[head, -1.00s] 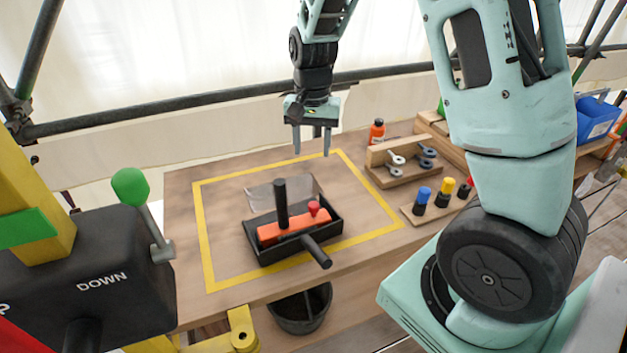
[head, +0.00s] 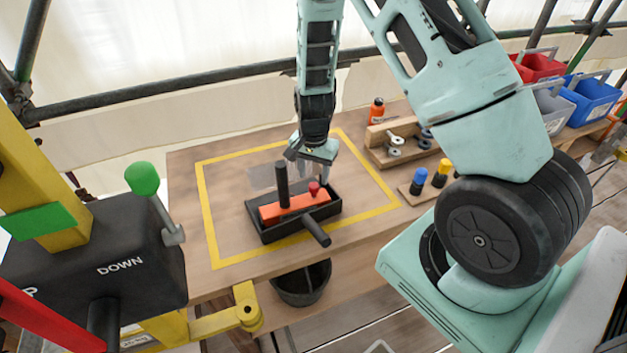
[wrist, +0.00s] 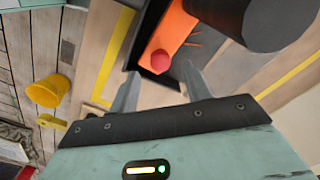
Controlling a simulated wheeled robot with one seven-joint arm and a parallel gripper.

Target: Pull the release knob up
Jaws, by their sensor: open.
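The release knob (head: 314,188) is a small red knob on an orange block (head: 294,205) in a black tray (head: 262,236). A black upright post (head: 282,182) stands on the same block to its left, and a black handle (head: 316,231) sticks out of the tray's front. My gripper (head: 313,180) is low over the tray, around or just behind the knob; the head view does not settle which. In the wrist view my gripper (wrist: 163,88) is open, and the red knob (wrist: 160,62) shows just past the fingertips, between their lines. No finger visibly touches it.
A yellow tape square (head: 208,225) surrounds the tray on the wooden table. To the right are an orange bottle (head: 376,111), a wooden rack (head: 383,134) and coloured knobs (head: 440,172). A black lever box (head: 120,250) with a green ball stands at the left.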

